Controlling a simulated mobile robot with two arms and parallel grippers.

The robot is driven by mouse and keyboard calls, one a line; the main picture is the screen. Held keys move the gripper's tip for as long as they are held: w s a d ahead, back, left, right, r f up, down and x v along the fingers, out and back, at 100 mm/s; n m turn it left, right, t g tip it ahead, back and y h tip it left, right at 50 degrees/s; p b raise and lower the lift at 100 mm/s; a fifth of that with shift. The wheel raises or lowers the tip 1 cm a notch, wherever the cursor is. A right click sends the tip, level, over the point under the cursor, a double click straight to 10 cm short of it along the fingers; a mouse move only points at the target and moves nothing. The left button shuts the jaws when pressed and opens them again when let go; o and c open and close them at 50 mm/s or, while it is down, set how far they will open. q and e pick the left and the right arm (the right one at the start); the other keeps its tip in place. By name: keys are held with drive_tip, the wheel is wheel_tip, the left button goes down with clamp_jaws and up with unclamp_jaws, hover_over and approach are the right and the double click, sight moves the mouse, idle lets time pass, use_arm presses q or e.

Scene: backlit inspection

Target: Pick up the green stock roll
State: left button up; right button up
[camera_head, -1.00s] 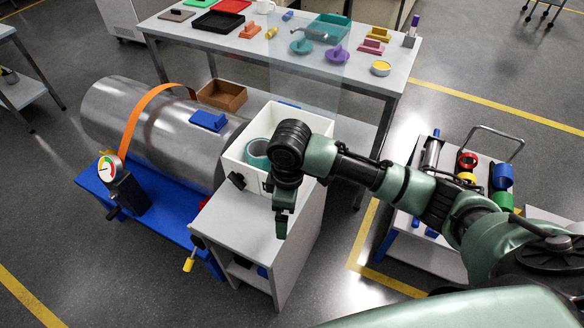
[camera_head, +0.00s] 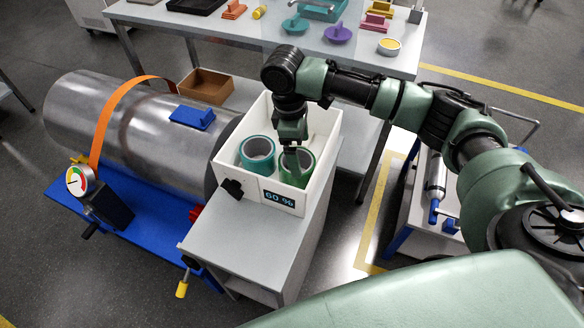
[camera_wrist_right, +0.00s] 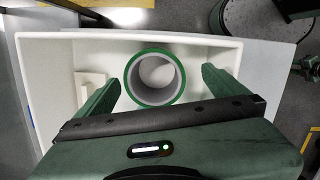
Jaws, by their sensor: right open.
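The green stock roll (camera_head: 306,173) stands on end in a white bin (camera_head: 246,194), to the right of a teal roll (camera_head: 257,154). My right gripper (camera_head: 292,158) points down over the green roll and partly hides it. In the right wrist view the roll's green-rimmed ring (camera_wrist_right: 154,103) shows between the two spread fingers of the right gripper (camera_wrist_right: 160,78), with a gap on each side. The gripper is open and holds nothing. The teal roll cannot be made out in the wrist view. My left gripper is not in view.
The bin stands on a grey cabinet (camera_head: 245,240) and has a "60 %" display (camera_head: 279,198) on its front. A metal cylinder (camera_head: 110,120) lies on a blue base to the left. Behind is a table (camera_head: 235,32) with coloured parts; a cart stands at right, partly hidden.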

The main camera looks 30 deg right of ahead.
sight(307, 160)
drive_tip(key=f, duration=0.2)
drive_tip(key=w+f, duration=0.1)
drive_tip(key=f, duration=0.1)
drive_tip(key=shift+d+f, duration=0.15)
drive_tip(key=shift+f, duration=0.1)
wheel_tip(307, 160, down, 5)
drive_tip(key=shift+d+r, duration=0.1)
drive_tip(key=shift+w, duration=0.1)
drive_tip(key=c, duration=1.5)
drive_tip(key=shift+r, duration=0.1)
